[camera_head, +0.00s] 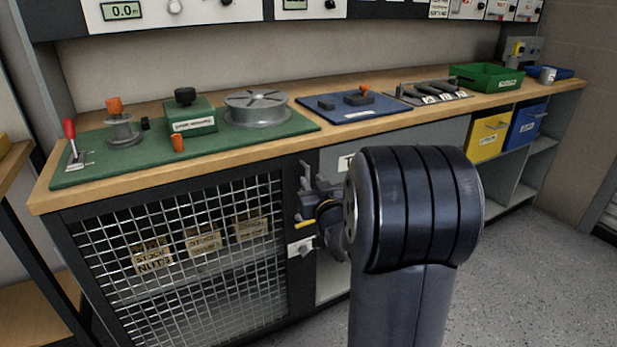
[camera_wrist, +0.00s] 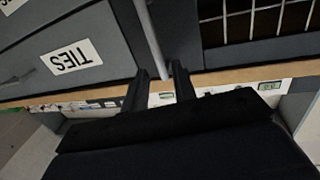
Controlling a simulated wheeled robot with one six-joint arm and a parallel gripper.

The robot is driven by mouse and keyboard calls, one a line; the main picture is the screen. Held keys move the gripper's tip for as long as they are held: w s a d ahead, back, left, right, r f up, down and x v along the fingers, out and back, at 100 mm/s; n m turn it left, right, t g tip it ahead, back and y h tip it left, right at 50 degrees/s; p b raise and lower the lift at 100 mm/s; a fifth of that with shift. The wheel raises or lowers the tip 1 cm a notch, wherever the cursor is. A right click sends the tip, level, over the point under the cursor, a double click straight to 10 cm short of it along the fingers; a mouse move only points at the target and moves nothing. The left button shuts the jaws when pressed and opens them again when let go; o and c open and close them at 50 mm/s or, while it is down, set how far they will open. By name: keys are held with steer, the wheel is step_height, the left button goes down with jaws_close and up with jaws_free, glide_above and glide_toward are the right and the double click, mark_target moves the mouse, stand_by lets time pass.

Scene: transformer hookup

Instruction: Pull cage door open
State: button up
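The cage door (camera_head: 288,262) has a black frame and wire mesh, and it looks closed under the left part of the bench. Its mesh also shows at the upper right of the wrist view (camera_wrist: 255,18). My gripper (camera_head: 304,190) is at the door's right edge, partly hidden by my arm. In the wrist view, the two dark fingers of my gripper (camera_wrist: 161,70) are apart. A slim grey bar (camera_wrist: 150,38), seemingly the door handle, reaches down to the gap between the fingertips. I see no clear contact with it.
The wooden bench top (camera_head: 262,152) runs above the door. A grey drawer marked TIES (camera_wrist: 72,62) is beside the handle. Yellow (camera_head: 487,137) and blue (camera_head: 526,124) bins sit on the right. Open floor (camera_head: 510,270) lies at the lower right.

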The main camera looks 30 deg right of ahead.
mark_target(309, 176)
steer(key=shift+w+d, duration=0.2)
steer(key=shift+w, duration=0.95)
steer(key=shift+w+d, duration=0.2)
steer(key=shift+w, duration=0.95)
steer(key=shift+c, duration=0.5)
jaws_close()
